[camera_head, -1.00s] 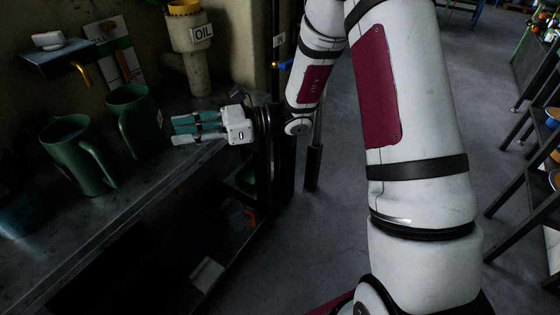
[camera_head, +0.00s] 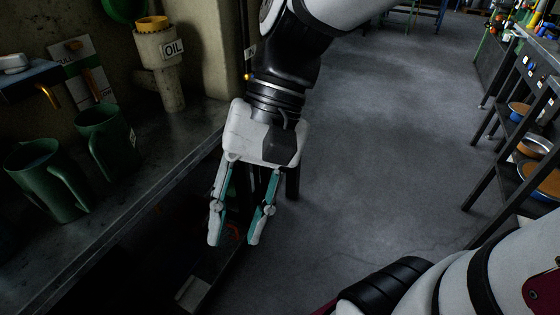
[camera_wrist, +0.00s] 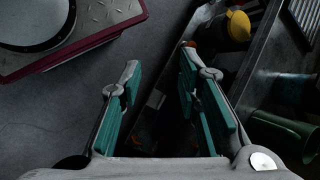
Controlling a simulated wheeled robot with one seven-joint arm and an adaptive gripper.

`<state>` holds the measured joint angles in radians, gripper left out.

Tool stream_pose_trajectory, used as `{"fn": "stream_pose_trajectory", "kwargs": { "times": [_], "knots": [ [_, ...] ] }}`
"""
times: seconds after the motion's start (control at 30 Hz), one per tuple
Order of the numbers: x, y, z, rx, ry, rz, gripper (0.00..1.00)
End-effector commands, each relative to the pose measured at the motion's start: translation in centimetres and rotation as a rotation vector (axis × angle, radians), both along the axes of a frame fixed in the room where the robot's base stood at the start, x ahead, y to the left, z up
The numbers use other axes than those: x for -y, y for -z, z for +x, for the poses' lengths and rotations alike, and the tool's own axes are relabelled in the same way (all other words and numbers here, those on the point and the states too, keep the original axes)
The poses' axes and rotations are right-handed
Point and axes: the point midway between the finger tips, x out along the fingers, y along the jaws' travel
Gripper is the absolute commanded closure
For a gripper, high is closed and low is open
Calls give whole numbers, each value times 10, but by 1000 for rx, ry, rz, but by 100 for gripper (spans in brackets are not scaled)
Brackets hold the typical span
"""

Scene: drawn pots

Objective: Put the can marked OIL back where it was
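The word OIL stands on a white label on a beige, funnel-shaped piece with a yellow top (camera_head: 160,48), at the back of the bench in the head view. I cannot tell whether this is the can or a fixed part. Two green jugs with handles, one nearer (camera_head: 45,180) and one farther (camera_head: 103,142), stand on the bench; no OIL mark shows on them. My gripper (camera_head: 235,240) points down in front of the bench edge. Its fingers are apart with nothing between them, as the wrist view also shows (camera_wrist: 158,72).
The dark bench (camera_head: 160,150) has bare room right of the jugs. A dim lower shelf with a pale box (camera_head: 192,293) lies below. A dark thing with a yellow part (camera_wrist: 238,24) shows in the wrist view. Shelves with bowls (camera_head: 533,146) stand at right; the floor between is clear.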

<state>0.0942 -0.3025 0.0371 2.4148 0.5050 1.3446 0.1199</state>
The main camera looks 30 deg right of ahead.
Motion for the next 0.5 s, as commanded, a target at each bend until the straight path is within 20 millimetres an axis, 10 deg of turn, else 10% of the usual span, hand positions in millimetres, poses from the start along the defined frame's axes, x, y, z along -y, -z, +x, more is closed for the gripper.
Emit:
{"fn": "stream_pose_trajectory", "kwargs": {
  "times": [0.5],
  "knots": [
    [104,2,-66,392,-324,-469,69]
  ]
}}
